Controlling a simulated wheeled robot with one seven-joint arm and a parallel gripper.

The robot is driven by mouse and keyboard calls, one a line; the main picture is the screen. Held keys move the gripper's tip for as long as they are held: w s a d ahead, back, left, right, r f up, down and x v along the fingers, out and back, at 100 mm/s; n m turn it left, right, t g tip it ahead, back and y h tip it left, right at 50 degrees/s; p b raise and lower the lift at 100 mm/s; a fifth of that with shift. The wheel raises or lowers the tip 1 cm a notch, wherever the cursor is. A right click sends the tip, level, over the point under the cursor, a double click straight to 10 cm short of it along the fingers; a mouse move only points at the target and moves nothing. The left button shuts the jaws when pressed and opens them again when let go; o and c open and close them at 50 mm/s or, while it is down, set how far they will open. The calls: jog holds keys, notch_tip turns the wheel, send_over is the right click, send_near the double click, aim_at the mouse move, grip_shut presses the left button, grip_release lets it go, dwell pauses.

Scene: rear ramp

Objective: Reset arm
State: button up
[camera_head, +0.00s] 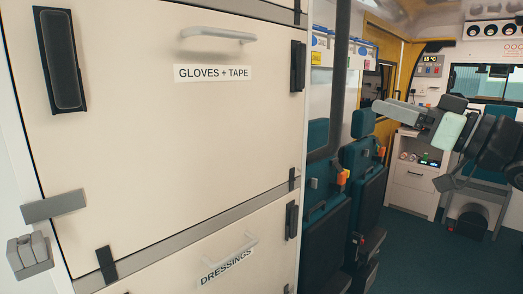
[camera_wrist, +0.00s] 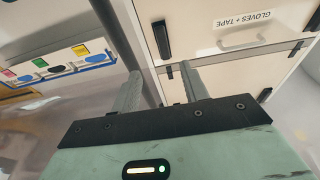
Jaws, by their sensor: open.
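My gripper (camera_head: 384,108) is at the right of the head view, with grey fingers pointing left and a pale green body behind them. It is raised in the air in front of the cabinet and seats. In the wrist view my gripper (camera_wrist: 160,74) has its two grey fingers apart, with nothing between them. The arm behind it is dark and partly cut off by the right edge of the head view.
A cream cabinet with a "GLOVES + TAPE" door (camera_head: 160,120) and a "DRESSINGS" door (camera_head: 245,255) fills the left. Teal seats (camera_head: 365,170) line the wall beyond it. A small white cabinet (camera_head: 412,185) stands behind my arm. Dark floor (camera_head: 410,260) is clear at lower right.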

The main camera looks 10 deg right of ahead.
jog(key=w+a+f+m+g+h, duration=0.1)
jog(key=w+a+f+h, duration=0.1)
jog(key=w+f+h, duration=0.15)
jog(key=w+a+f+m+g+h, duration=0.1)
jog(key=w+a+f+m+h, duration=0.15)
jog(key=f, duration=0.25)
jog(key=s+a+f+g+h, duration=0.1)
jog(key=s+a+f+g, duration=0.15)
jog(key=f, duration=0.25)
jog(key=s+a+f+g+h, duration=0.2)
jog(key=a+f, duration=0.1)
jog(key=f, duration=0.2)
jog(key=s+a+f+n+g, duration=0.1)
jog(key=s+a+f+g, duration=0.1)
jog(key=s, duration=0.5)
jog(key=s+a+f+n+g+h, duration=0.1)
jog(key=s+a+f+g, duration=0.1)
jog(key=s+f+g, duration=0.2)
jog(key=s+a+f+n+g+h, duration=0.1)
jog(key=s+a+f+n+g, duration=0.1)
jog(key=s, duration=0.8)
jog(key=shift+a+f+g, duration=0.2)
jog(key=shift+f+g, duration=0.4)
jog(key=shift+g, duration=0.45)
